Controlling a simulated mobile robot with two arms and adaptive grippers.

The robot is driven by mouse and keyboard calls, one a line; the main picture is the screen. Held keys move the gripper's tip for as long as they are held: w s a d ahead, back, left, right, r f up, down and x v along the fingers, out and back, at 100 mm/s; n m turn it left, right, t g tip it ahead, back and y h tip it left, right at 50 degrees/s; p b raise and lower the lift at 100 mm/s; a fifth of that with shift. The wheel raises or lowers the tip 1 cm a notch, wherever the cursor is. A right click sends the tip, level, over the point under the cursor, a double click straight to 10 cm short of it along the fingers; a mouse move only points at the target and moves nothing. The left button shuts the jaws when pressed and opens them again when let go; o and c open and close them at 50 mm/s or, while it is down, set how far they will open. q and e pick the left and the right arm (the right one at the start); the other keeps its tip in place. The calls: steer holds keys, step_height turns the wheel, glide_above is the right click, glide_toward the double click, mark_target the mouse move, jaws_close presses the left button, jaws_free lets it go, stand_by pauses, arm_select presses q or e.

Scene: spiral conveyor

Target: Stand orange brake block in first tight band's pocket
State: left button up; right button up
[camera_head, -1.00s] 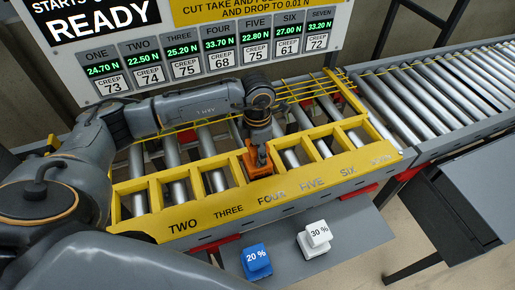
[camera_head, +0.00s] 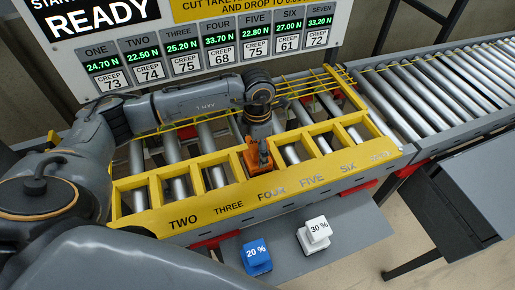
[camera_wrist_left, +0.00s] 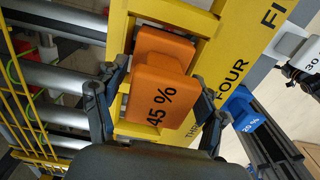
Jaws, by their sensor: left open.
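The orange brake block (camera_head: 257,158), marked 45 %, stands in the pocket marked FOUR of the yellow rack (camera_head: 208,206). It also shows in the left wrist view (camera_wrist_left: 163,70), with its label facing the camera. My left gripper (camera_head: 258,138) is above it, with its arm reaching in from the left. In the left wrist view my left gripper (camera_wrist_left: 153,105) has its fingers spread, one on each side of the block's near end. A thin gap shows at the sides; contact is hard to judge. The block's lower part is hidden in the pocket.
A blue 20 % block (camera_head: 256,259) and a white 30 % block (camera_head: 313,236) sit on a grey shelf (camera_head: 350,225) in front. The other rack pockets look empty. Rollers (camera_head: 440,85) run right. A board (camera_head: 190,50) behind shows FOUR at 33.70 N.

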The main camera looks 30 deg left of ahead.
arm_select(q)
step_height(320, 180, up, 11)
steer(key=b, duration=0.3)
steer(key=shift+f+b, duration=0.1)
steer(key=shift+b, duration=0.2)
steer(key=shift+r, duration=0.45)
